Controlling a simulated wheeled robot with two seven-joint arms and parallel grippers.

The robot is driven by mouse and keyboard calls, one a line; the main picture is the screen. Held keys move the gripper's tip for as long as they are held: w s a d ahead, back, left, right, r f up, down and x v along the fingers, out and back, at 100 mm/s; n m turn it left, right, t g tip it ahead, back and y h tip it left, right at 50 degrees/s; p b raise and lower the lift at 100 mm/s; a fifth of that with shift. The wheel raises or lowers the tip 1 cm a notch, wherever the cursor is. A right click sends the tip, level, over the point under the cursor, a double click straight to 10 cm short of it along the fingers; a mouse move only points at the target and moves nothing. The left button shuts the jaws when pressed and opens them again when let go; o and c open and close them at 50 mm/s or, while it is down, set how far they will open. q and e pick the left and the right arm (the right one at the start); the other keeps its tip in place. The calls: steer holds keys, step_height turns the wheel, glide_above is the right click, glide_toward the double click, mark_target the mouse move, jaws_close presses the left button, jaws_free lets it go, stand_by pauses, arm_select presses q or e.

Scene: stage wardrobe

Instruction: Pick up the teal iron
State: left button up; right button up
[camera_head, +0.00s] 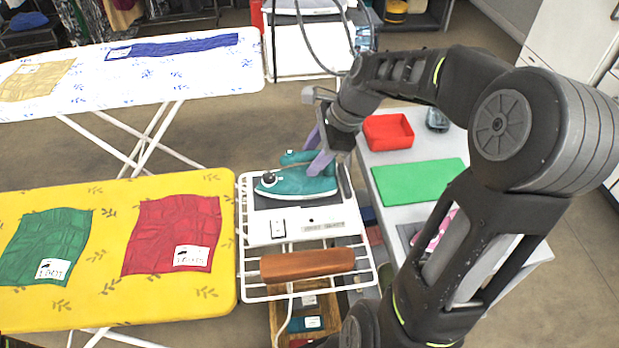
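The teal iron (293,184) rests flat on the dark plate of a white iron station (262,229), its nose with a dark dial to the left. My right gripper (309,160) reaches down from the right at the iron's handle. Its two purple fingers are apart, one on the far side and one on the near side of the handle. Whether either finger touches the handle cannot be told. My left gripper is out of view.
A yellow ironing board (110,300) with green and red cloths lies left of the station. A brown wooden roll (307,263) lies on the white rack in front. A grey table to the right holds a red tray (388,147) and a green mat (432,192).

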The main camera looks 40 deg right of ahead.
jaws_close()
stand_by(0.3)
steer(key=shift+r, duration=0.1)
step_height(320, 180, up, 10)
steer(key=shift+f, duration=0.1)
stand_by(0.6)
stand_by(0.5)
